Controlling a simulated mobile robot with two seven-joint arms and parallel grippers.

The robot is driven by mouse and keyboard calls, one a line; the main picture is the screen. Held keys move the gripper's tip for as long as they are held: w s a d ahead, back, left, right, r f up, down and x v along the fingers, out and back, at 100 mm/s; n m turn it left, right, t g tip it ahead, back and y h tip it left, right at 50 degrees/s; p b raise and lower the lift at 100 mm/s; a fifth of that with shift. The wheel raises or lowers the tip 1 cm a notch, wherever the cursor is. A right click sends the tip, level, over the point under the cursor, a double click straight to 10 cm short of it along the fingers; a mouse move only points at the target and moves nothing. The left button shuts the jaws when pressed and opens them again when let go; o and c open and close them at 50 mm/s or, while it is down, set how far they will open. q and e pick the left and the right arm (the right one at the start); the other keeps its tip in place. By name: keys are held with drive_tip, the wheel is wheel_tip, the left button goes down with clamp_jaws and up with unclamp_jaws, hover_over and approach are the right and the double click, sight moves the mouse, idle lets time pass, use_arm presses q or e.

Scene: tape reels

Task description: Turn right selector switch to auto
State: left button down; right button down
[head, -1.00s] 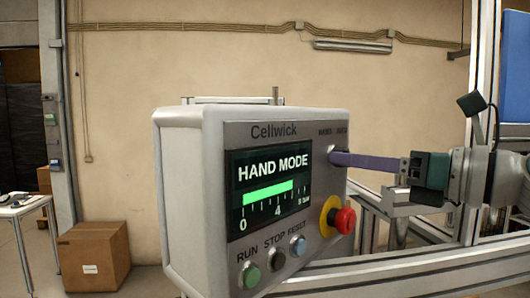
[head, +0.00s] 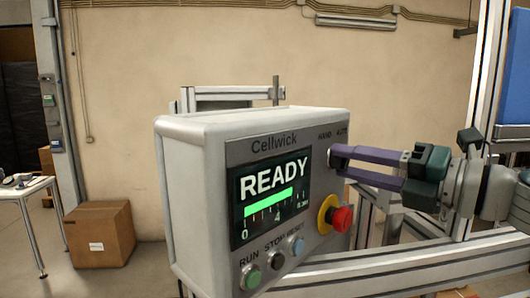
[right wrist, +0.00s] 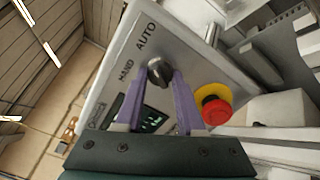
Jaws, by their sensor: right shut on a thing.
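The control panel (head: 185,195) labelled Cellwick has a lit screen (head: 272,197) that reads READY over a green bar. The selector switch (right wrist: 158,73) is a dark knob near the panel's top corner, beside the printed words HAND and AUTO. My right gripper (head: 338,161) comes in from the right with its purple fingers one above the other. It is shut on the switch knob, as the right wrist view also shows (right wrist: 160,84). In the head view the fingertips mostly hide the knob. My left gripper is not in view.
A red emergency stop button (head: 341,219) on a yellow collar sits just below my right fingers. Green, black and blue buttons (head: 276,261) line the panel's lower edge. An aluminium frame (head: 400,262) runs behind and right. A cardboard box (head: 100,233) and white table (head: 28,188) stand left.

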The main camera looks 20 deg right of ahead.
drive_tip(key=shift+m, duration=0.6)
drive_tip(key=c, duration=0.5)
unclamp_jaws()
drive_tip(key=shift+s+d+f, duration=0.15)
drive_tip(key=shift+s+d, duration=0.05)
drive_tip(key=shift+s, duration=0.1)
drive_tip(key=shift+b+v, duration=2.25)
drive_tip(key=shift+v, duration=2.35)
drive_tip(key=shift+r+m, duration=0.25)
drive_tip(key=shift+m, duration=0.05)
